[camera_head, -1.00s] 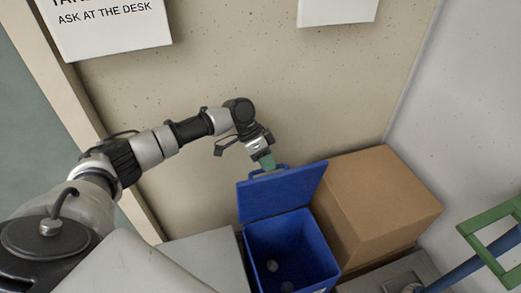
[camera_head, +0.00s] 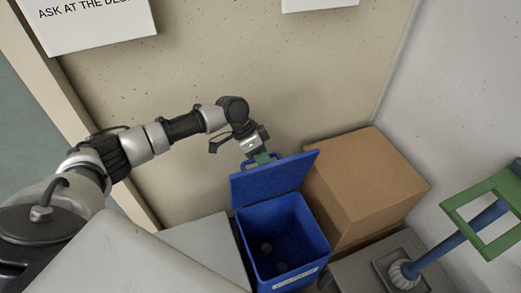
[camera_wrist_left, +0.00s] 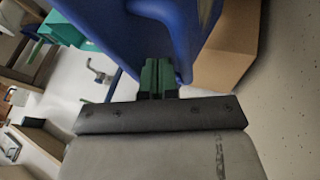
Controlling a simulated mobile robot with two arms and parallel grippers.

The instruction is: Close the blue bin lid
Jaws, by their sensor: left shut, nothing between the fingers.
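The blue bin (camera_head: 282,238) stands open in the head view, with several grey lumps or fewer visible at its bottom. Its blue lid (camera_head: 272,180) is raised at the back, tilted up, with a handle loop on its top edge. My left gripper (camera_head: 262,158) is behind the lid's upper edge, close to the handle; its green fingertips are partly hidden by the lid. In the left wrist view the green fingers (camera_wrist_left: 158,77) are shut with nothing between them, right against or very near the blue lid (camera_wrist_left: 150,30). Contact is unclear. My right gripper is not in view.
A cardboard box (camera_head: 365,185) stands right of the bin, close to the lid. A pale grey block (camera_head: 207,245) is left of the bin. A green frame on a blue pole (camera_head: 465,235) stands at the right. The speckled wall is behind.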

